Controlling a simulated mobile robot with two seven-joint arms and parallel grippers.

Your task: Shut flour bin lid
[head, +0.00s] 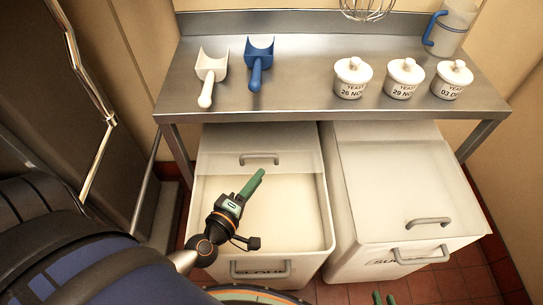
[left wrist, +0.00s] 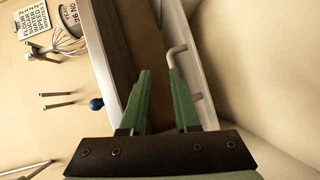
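The flour bin (head: 262,271) stands under the left part of the steel table, with its front label partly hidden by its handle. Its translucent lid (head: 300,160) is slid to the back, leaving the front open with pale flour (head: 290,215) showing. My left gripper (head: 257,180) is above the open bin, just in front of the lid handle. My right gripper (head: 383,298) shows only two separated green fingertips at the bottom edge.
The closed sugar bin (head: 385,185) stands close on the right. The steel table (head: 300,100) overhangs both bins and carries a white scoop (head: 209,75), a blue scoop (head: 258,65), several yeast tubs (head: 404,78) and a jug (head: 450,25).

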